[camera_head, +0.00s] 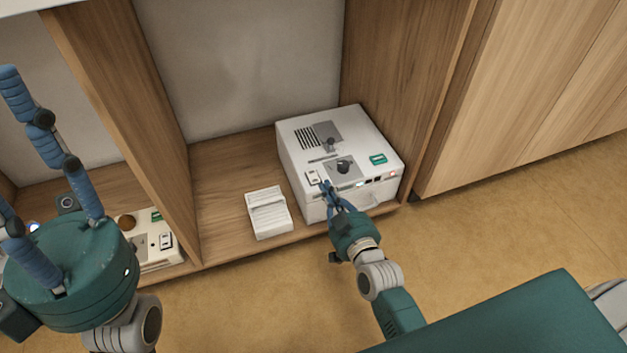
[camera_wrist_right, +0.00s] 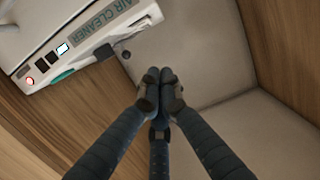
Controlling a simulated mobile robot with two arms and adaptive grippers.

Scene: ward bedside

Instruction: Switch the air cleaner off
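The air cleaner (camera_head: 296,153) is a white box in the right compartment of the wooden shelf. Its top has a dark knob (camera_head: 343,167), a vent and a small white switch (camera_head: 313,177) at the front left corner. Its front edge has a red light (camera_head: 392,174) and a white light, both bright. In the right wrist view its label (camera_wrist_right: 103,20) reads AIR CLEANER. My right gripper (camera_head: 326,186) has its fingertips together and empty, close beside the switch; I cannot tell whether they touch. My left gripper (camera_head: 25,150) is at the left, fingers spread and empty.
A white slatted block (camera_head: 268,212) lies on the shelf left of the air cleaner. A wooden divider (camera_head: 125,105) separates it from another white device (camera_head: 160,255) behind my left gripper. A wooden side wall (camera_head: 405,90) stands close at the right.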

